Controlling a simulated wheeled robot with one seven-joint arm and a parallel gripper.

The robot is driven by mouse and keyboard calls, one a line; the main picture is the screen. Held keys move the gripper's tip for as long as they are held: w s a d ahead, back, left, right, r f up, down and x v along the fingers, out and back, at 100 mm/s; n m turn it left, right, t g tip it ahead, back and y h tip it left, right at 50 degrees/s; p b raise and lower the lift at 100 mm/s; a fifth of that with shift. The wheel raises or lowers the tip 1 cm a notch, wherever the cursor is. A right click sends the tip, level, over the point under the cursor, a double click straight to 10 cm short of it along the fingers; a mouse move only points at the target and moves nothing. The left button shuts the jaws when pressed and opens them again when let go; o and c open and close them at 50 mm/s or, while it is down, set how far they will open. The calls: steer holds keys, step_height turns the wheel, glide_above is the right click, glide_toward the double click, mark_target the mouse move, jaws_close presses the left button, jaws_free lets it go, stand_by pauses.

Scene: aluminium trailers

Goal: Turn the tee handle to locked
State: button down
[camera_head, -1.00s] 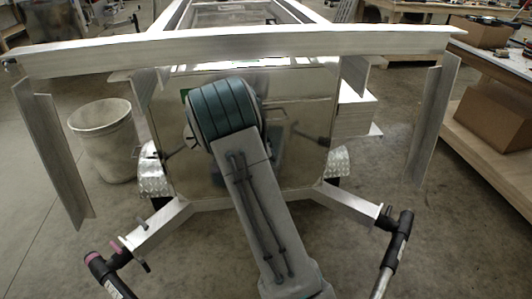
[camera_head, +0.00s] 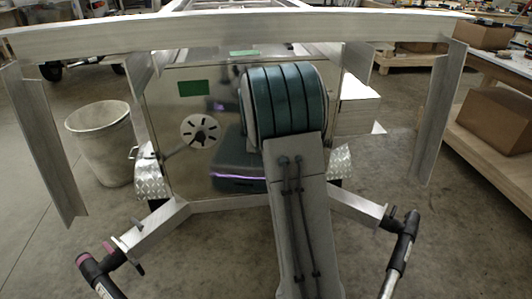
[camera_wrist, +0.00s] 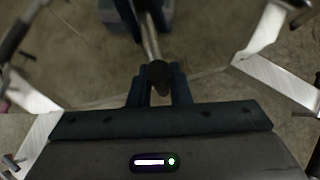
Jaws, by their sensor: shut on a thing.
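In the wrist view my gripper (camera_wrist: 159,78) is shut on the dark, rounded end of the tee handle (camera_wrist: 157,72). A paler metal rod runs up from it in that picture. The handle's locked or unlocked angle cannot be read from this view. In the head view my arm stands in front of the right half of the trailer's shiny front panel (camera_head: 160,110), hiding my fingers and the handle. A pale round disc with dark slots (camera_head: 200,130) and a green rectangle (camera_head: 193,88) show on the panel left of my arm.
An aluminium crossbeam (camera_head: 120,38) spans above the panel. Angled bars with black tube ends (camera_head: 408,222) reach forward on both sides. A bin (camera_head: 100,140) stands left, and a bench with a cardboard box (camera_head: 495,118) stands right. The panel carries reflections.

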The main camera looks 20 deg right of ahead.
stand_by(0.4)
steer(key=c, duration=1.4)
jaws_free()
steer(key=shift+o, duration=0.2)
steer(key=p+v, duration=0.6)
steer(key=v, duration=0.7)
steer(key=shift+s+r, duration=0.25)
steer(key=shift+r, duration=0.05)
steer(key=shift+a, duration=0.1)
